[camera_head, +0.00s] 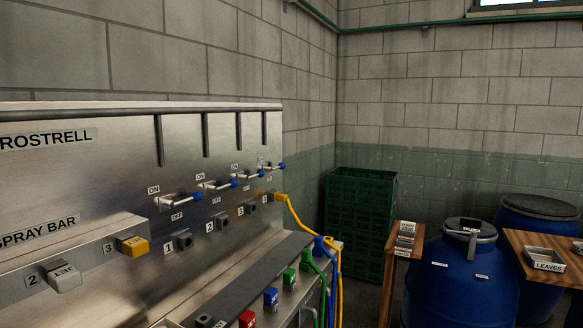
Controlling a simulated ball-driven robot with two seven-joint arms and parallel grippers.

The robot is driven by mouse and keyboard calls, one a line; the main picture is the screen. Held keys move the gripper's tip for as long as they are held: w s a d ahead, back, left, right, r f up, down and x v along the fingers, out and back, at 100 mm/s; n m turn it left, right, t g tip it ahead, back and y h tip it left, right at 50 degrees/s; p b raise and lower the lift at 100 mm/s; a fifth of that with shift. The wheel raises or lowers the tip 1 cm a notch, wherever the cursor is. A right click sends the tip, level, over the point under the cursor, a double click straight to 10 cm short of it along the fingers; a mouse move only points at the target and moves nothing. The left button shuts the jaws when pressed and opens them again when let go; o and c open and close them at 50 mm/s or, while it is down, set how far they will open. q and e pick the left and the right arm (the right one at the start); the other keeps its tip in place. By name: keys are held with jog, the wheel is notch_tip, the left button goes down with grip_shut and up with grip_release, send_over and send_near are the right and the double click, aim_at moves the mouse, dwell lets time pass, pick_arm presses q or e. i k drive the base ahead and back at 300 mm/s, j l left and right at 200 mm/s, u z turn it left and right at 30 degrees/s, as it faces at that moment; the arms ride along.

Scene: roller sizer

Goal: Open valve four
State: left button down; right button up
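Several valve levers with blue tips stick out in a row from the steel panel (100,160), with ON labels above and OFF labels below. The farthest, rightmost lever (272,166) sits at the panel's right end, above a socket with a yellow plug (266,197). The nearer levers are the third (247,175), the second (217,185) and the first (178,198). All point roughly sideways to the right, between their labels. Numbers 1, 2 and 3 mark the sockets below; a number 4 is too small to read clearly. Neither gripper is in view.
Yellow, blue and green hoses (335,265) hang at the panel's right end. Green crates (360,225) stand in the corner. Blue barrels (462,285) and wooden tables (408,240) stand at right. A yellow block (133,245) and a grey block (62,277) sit on the lower left ledge.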

aim_at(282, 166)
jog(key=i+l, duration=0.5)
jog(key=i+l+u, duration=0.15)
jog(key=i+l, duration=0.85)
jog(key=i+l+u, duration=0.1)
jog(key=i+l, duration=0.4)
jog(key=i+l+u, duration=0.1)
jog(key=i+l, duration=0.35)
jog(key=l, duration=0.25)
